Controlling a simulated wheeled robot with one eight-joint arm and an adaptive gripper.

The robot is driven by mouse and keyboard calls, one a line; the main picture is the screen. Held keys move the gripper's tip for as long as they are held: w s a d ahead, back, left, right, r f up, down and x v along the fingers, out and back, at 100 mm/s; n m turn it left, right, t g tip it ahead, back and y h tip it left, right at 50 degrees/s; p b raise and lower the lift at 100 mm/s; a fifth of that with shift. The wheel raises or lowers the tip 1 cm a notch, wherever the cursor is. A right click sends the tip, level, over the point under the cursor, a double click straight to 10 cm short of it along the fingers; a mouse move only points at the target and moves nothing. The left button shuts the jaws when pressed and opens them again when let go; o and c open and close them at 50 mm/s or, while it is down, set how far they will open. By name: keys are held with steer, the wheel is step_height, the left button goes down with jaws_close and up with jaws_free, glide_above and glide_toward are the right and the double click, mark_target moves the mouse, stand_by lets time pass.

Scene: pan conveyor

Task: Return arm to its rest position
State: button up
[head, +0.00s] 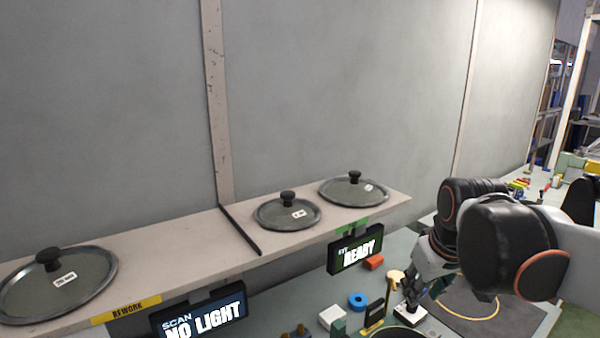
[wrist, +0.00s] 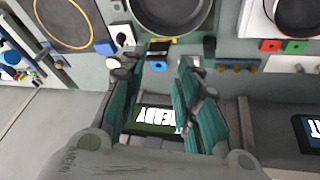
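My gripper (head: 418,285) is at the lower right of the head view, over the bench, with my dark arm links reaching in from the right. In the wrist view my gripper (wrist: 160,72) shows two teal fingers spread apart with nothing between them. The gripper appears above the bench, apart from these things. Part of it is hidden behind the arm links in the head view.
A shelf (head: 185,245) along the wall holds a large lid (head: 85,290) and two smaller lids (head: 285,213) (head: 352,192). A pan (wrist: 170,32) shows in the wrist view.

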steer(key=s+a+f+m+t, duration=0.1)
steer(key=s+f, duration=0.1)
steer(key=s, duration=0.4)
steer(key=s+a+f+m+t, duration=0.1)
steer(key=s+a+f, duration=0.1)
steer(key=s, duration=0.4)
steer(key=shift+s+a+t, duration=0.25)
steer(key=shift+a+t, duration=0.05)
steer(key=shift+t, duration=0.1)
